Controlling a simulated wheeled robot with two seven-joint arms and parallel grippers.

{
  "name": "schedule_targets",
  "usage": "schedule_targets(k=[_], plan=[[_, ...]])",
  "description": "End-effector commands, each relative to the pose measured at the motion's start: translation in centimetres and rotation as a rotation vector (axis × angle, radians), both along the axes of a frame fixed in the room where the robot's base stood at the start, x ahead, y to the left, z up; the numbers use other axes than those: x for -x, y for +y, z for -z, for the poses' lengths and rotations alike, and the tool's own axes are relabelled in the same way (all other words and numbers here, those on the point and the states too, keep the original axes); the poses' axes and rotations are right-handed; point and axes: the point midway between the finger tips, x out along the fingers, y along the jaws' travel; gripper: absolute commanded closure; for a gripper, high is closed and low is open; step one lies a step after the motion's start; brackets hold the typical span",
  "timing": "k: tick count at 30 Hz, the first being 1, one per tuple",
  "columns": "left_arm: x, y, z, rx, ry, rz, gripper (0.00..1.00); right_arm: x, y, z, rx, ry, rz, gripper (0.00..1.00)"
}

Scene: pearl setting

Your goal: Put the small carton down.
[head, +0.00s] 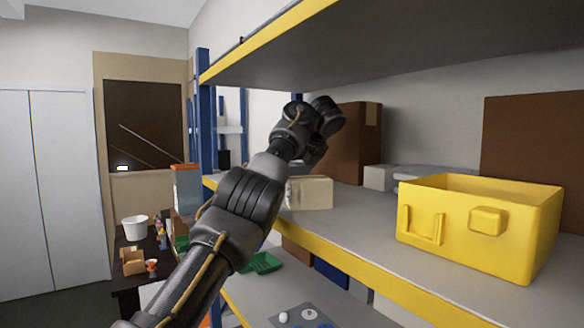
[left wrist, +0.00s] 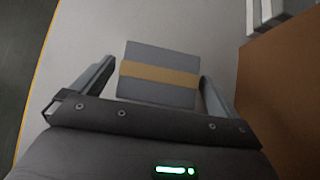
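The small carton (head: 312,192) is a pale box that appears to rest on the grey shelf, close to its yellow front edge. In the left wrist view the carton (left wrist: 158,90) shows as a grey-lit box with a tan tape band. My left gripper (left wrist: 156,70) has one finger on each side of it. The fingers look spread, with a narrow gap at the left and a smaller one at the right. In the head view my left arm hides most of the gripper above the carton. My right gripper is in neither view.
A yellow bin (head: 480,228) stands to the right on the same shelf (head: 365,225). A tall brown box (head: 358,145) stands behind the carton, with a white item (head: 379,178) beside it. An upper shelf (head: 400,50) hangs overhead. Bare shelf lies between carton and bin.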

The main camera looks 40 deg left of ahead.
Motion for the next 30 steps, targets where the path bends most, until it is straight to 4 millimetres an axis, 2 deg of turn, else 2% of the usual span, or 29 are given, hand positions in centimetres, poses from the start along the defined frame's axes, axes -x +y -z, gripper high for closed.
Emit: schedule_targets(k=[7, 11, 17, 24, 30], plan=[[0.1, 0.1, -0.1, 0.0, -0.001, -0.002, 0.01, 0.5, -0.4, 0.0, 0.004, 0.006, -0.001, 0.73], [0.3, -0.6, -0.8, 0.0, -0.002, 0.001, 0.01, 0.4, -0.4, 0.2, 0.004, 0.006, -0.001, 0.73], [1.1, -3.3, -3.6, -0.001, -0.003, 0.0, 0.01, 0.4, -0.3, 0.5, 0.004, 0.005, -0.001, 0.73], [2.0, -6.4, -7.0, -0.001, -0.002, -0.001, 0.01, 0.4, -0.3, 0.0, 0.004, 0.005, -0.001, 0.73], [2.5, -7.7, -8.2, 0.0, 0.001, -0.002, 0.01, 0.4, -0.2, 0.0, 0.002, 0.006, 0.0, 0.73]])
